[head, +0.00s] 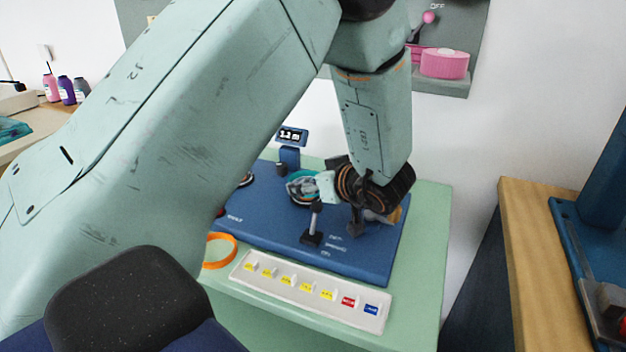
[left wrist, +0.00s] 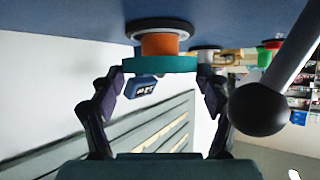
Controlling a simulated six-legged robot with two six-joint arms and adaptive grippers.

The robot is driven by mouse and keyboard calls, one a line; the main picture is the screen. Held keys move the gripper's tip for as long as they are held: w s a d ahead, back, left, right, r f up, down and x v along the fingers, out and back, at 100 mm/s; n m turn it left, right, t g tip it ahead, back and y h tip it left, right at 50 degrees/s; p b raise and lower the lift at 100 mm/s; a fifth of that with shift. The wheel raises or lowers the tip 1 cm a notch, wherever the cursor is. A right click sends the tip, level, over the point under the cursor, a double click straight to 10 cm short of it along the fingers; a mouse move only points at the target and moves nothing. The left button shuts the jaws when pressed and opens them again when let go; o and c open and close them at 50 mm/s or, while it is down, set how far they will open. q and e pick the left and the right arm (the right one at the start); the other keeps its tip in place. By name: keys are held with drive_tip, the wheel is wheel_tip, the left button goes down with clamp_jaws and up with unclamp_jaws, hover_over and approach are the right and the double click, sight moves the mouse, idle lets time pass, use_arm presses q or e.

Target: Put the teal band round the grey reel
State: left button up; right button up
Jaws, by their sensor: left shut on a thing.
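My left gripper (head: 302,187) reaches in low over the blue board and is shut on the teal band (left wrist: 160,64). In the left wrist view, one finger is at each side of the band. The band is at the near end of an orange core (left wrist: 163,44), which stands on a dark grey disc (left wrist: 160,27) against the board. I cannot tell whether the band is around the core or just in front of it. A small grey round piece (left wrist: 207,48) shows behind; I cannot tell which is the grey reel. My right gripper is not in view.
An upright post with a black knob (left wrist: 258,108) stands close to the gripper. A small display (head: 291,135) rises behind the blue board (head: 270,225). An orange band (head: 220,250) and a white labelled strip (head: 310,290) lie at the front.

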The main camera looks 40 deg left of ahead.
use_arm(q)
drive_tip(key=shift+f, duration=0.25)
idle(0.3)
drive_tip(key=o, duration=0.7)
drive_tip(key=shift+r, duration=0.15)
idle(0.4)
wheel_tip(320, 180, up, 7)
drive_tip(key=p, duration=0.8)
drive_tip(key=shift+f, duration=0.25)
